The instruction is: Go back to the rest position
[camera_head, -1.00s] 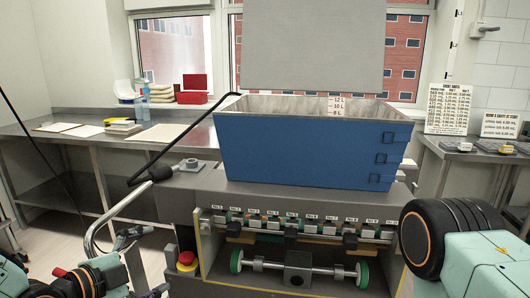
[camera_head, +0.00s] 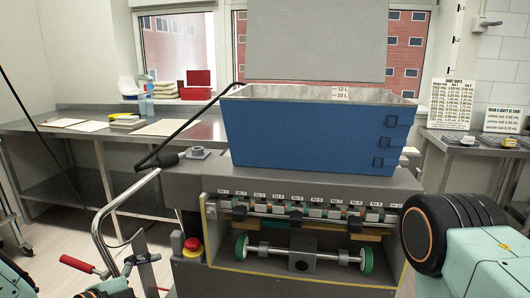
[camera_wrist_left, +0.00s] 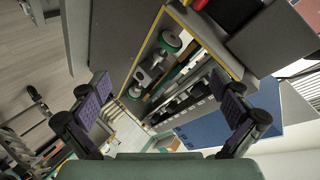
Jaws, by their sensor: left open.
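My left gripper (camera_wrist_left: 168,92) is open in the left wrist view, with its two dark-padded fingers wide apart and nothing between them. The depositor (camera_head: 300,235), a grey machine with a row of numbered nozzles, shows beyond the fingers in that view. In the head view only a small part of my left arm shows at the lower left edge, and the left gripper cannot be made out clearly. My right arm comes in at the lower right, and its gripper is out of view.
A blue hopper (camera_head: 305,135) sits on the depositor. A red-and-yellow stop button (camera_head: 193,247) and a bent metal handle (camera_head: 103,232) are at its left. A steel bench (camera_head: 90,140) runs along the back left. Signs (camera_head: 451,103) stand on the right bench.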

